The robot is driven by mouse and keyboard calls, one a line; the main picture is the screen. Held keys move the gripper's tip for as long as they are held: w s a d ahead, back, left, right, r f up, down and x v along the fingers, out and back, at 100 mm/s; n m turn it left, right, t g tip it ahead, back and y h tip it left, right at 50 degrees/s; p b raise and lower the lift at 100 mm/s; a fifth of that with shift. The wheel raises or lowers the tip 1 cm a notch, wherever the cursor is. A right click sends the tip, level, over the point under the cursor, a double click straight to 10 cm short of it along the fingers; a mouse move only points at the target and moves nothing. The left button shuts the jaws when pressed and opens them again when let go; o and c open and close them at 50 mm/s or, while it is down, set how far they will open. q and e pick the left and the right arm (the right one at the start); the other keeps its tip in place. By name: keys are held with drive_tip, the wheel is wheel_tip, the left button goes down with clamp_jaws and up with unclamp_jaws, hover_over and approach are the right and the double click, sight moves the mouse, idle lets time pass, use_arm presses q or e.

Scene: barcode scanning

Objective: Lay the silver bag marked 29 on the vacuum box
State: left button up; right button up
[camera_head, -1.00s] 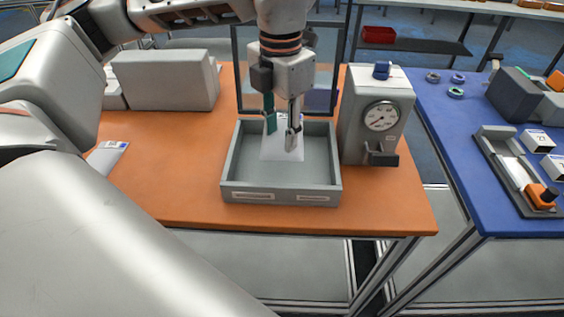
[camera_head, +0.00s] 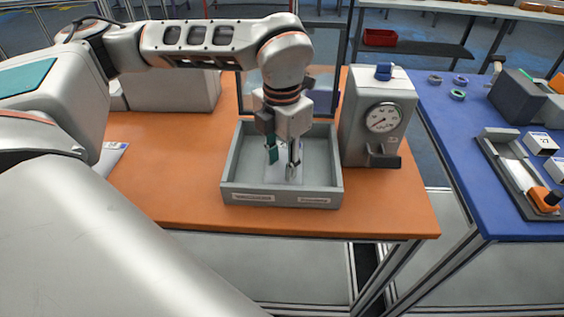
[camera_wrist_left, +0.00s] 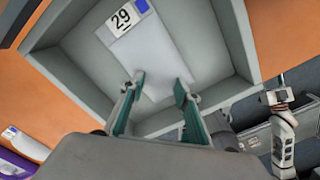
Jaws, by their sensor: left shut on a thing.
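The silver bag marked 29 (camera_wrist_left: 147,48) is inside the vacuum box (camera_head: 282,187), a grey open-topped box on the orange table. Its 29 label and a blue square show at its far end in the left wrist view. My left gripper (camera_head: 281,166) points down into the box, shut on the bag. In the left wrist view its teal fingertips (camera_wrist_left: 161,84) are at the bag's near end. In the head view the fingers hide part of the bag, and I cannot tell whether it rests flat on the floor. My right gripper is not in view.
A grey unit with a dial gauge (camera_head: 383,117) stands just right of the box. Another bag (camera_head: 112,156) lies at the table's left. A blue table (camera_head: 455,150) to the right holds a tray and labelled packs. The orange table's front strip is clear.

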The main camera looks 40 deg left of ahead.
sight(282, 168)
use_arm(q)
drive_tip(key=shift+f, duration=0.2)
drive_tip(key=o, duration=1.1)
drive_tip(key=shift+r, duration=0.1)
wheel_tip(282, 168, up, 12)
drive_tip(key=shift+r+p, duration=0.1)
drive_tip(key=shift+p, duration=0.35)
